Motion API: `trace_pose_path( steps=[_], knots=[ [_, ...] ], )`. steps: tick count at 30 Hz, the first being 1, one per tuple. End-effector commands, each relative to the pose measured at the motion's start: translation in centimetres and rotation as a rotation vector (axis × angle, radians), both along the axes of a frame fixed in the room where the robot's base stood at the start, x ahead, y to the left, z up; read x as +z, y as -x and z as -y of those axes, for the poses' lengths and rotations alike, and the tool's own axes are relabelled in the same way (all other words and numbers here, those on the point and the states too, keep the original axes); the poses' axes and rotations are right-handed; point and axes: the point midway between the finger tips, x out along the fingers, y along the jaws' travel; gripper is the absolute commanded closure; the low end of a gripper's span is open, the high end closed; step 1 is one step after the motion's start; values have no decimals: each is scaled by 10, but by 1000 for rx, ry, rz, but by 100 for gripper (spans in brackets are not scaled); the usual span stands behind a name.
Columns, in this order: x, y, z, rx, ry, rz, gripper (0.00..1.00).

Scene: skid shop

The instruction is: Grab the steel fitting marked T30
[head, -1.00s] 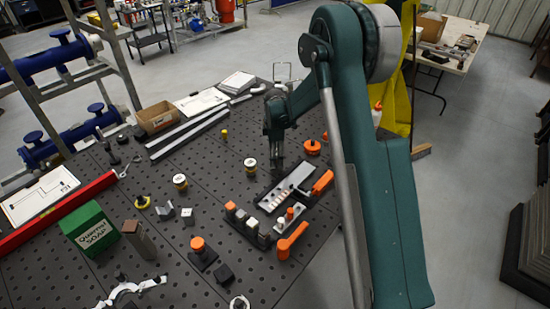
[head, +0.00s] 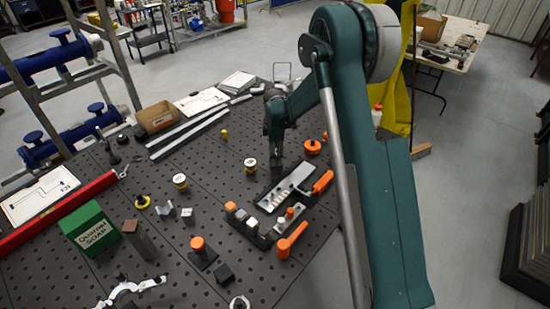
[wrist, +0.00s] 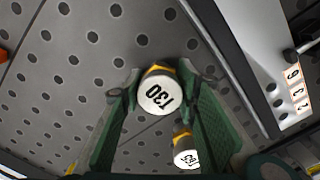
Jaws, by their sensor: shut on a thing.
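The steel fitting marked T30 (wrist: 157,96) shows in the wrist view as a round pale cap with a yellow band. It sits between the green fingertips of my gripper (wrist: 158,88), which is shut on it. In the head view my gripper (head: 277,168) hangs low over the dark perforated table, and the held fitting is hidden there. I cannot tell whether the fitting touches the table. A second yellow-banded fitting (wrist: 186,152) with another mark, hard to read, stands close by in the wrist view.
A silver plate (head: 300,178) and a row of small blocks lie close to the right and front. Another labelled fitting (head: 180,181) stands further left. An orange knob (head: 312,147) is to the right. The table left of my gripper has some free room.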

Motion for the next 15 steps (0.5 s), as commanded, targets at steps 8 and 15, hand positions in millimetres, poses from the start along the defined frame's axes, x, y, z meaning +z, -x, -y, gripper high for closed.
trace_pose_path(
  steps=[8, 15],
  knots=[
    [6, 0, 0, 0, 0, 0, 83],
    [29, 0, 0, 0, 0, 0, 83]
  ],
)
